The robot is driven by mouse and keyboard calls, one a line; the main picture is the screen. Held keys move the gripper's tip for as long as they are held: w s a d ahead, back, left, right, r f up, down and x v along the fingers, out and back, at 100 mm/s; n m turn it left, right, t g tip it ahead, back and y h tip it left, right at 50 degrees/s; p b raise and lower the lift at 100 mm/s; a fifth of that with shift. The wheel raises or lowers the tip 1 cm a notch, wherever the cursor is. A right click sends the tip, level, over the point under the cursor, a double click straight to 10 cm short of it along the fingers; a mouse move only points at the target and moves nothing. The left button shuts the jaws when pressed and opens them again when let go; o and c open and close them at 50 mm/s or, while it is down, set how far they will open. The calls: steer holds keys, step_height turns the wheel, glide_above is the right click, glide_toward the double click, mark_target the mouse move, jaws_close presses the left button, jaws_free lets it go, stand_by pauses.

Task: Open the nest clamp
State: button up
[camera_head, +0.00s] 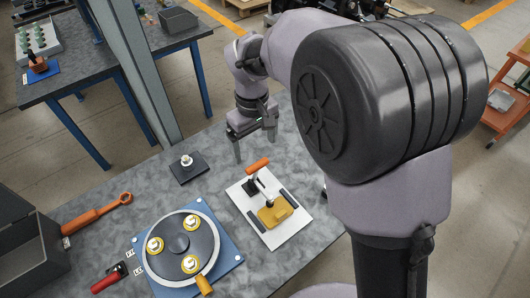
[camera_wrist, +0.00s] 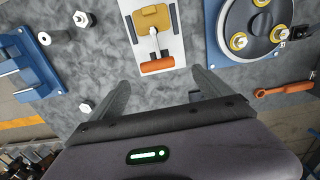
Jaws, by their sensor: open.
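The nest clamp is a toggle clamp with an orange handle (camera_head: 257,164), mounted on a white plate (camera_head: 243,196). Its metal arm reaches toward a yellow-tan block (camera_head: 275,212) on the plate. In the wrist view the orange handle (camera_wrist: 157,65) lies crosswise at the plate's near end, with the block (camera_wrist: 155,18) beyond it. My gripper (camera_head: 255,146) is open and empty, above the table just behind the handle. In the wrist view its fingertips (camera_wrist: 160,78) stand apart on either side of the handle's line, not visibly touching it. I cannot tell the exact height gap.
A round fixture (camera_head: 180,246) on a blue plate stands left of the clamp. A grey post (camera_head: 135,70) rises behind the table.

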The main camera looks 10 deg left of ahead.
mark_target(257, 166)
steer(key=f+b, duration=0.1)
steer(key=f, duration=0.3)
steer(key=f+b, duration=0.1)
steer(key=f, duration=0.3)
steer(key=f+b, duration=0.1)
steer(key=f, duration=0.4)
steer(key=shift+w+d, duration=0.2)
steer(key=shift+w, duration=0.05)
steer(key=shift+c, duration=0.2)
jaws_close()
steer(key=shift+r+p, duration=0.15)
steer(key=shift+p, duration=0.25)
